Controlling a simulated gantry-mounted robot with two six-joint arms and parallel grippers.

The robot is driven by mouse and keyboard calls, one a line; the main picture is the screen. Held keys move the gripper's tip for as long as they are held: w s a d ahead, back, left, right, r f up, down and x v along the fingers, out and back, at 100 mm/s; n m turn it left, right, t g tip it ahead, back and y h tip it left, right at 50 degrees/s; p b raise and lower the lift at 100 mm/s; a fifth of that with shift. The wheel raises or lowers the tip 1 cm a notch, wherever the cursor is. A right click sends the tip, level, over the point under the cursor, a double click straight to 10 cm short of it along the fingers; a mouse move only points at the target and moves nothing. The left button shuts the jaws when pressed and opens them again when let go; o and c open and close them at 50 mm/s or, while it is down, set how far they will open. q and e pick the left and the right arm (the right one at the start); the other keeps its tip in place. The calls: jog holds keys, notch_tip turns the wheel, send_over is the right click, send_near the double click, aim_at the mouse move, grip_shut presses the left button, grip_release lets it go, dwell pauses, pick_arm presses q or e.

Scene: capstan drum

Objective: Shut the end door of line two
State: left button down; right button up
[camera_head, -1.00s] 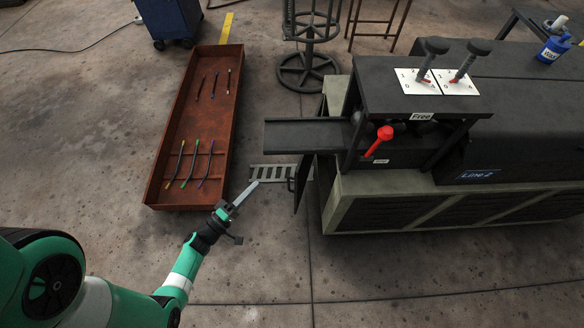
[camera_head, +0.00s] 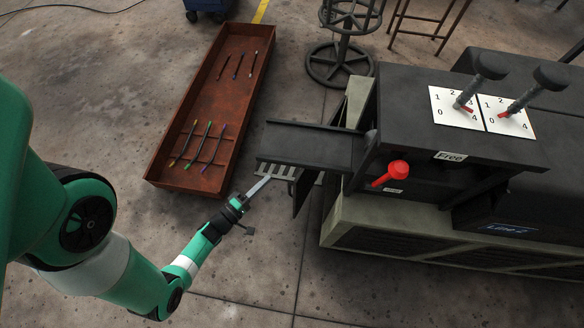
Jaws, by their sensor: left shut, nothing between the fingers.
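The Line 2 machine has a Line 2 label (camera_head: 510,230) on its side. Its end door (camera_head: 303,194) is a narrow dark panel, seen nearly edge-on, standing open at the machine's left end. Its upper part is hidden under the dark shelf (camera_head: 310,145) that juts out there. My left gripper (camera_head: 264,180) is shut and empty, its pale fingers pointing up and right. In the picture it is just left of the door, near the shelf's front edge, and I see no contact with the door. My right gripper is out of view.
A red-knobbed lever (camera_head: 397,170) sits by the Free label (camera_head: 450,156). Two levers on numbered plates (camera_head: 457,108) stand on top. A rusty tray (camera_head: 182,178) with several coloured rods lies left. The floor in front is clear.

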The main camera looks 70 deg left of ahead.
pick_arm(q)
jog(key=w+b, duration=0.5)
jog(key=w, duration=0.4)
jog(key=shift+w+a, duration=0.25)
jog(key=shift+w, duration=0.15)
jog(key=shift+d, duration=0.1)
